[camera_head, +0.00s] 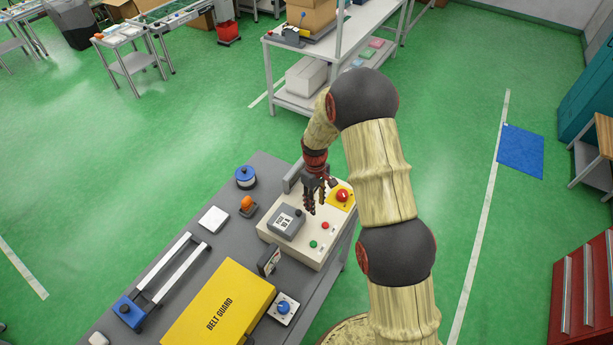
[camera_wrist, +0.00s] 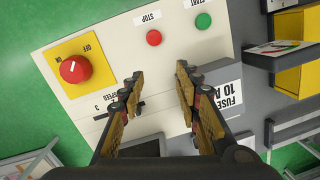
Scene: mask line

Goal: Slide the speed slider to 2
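The cream control panel (camera_head: 337,232) stands on the grey bench, and it fills much of the wrist view (camera_wrist: 165,75). The speed slider's printed label (camera_wrist: 110,82) and a "3" show beside my left finger. Dark slider parts (camera_wrist: 112,108) show beside and behind that finger, so I cannot tell the knob's exact setting. My gripper (camera_wrist: 158,82) points down over the panel with its fingers apart and nothing visible between them. The slider scale lies by the left finger. In the head view my gripper (camera_head: 317,207) is above the panel, between the fuse box and the red knob.
A grey fuse box (camera_wrist: 226,88) stands close beside my right finger. A red rotary knob (camera_wrist: 74,69) on a yellow plate, a red stop button (camera_wrist: 154,38) and a green start button (camera_wrist: 203,21) are nearby. A yellow belt guard (camera_head: 222,308) lies on the bench.

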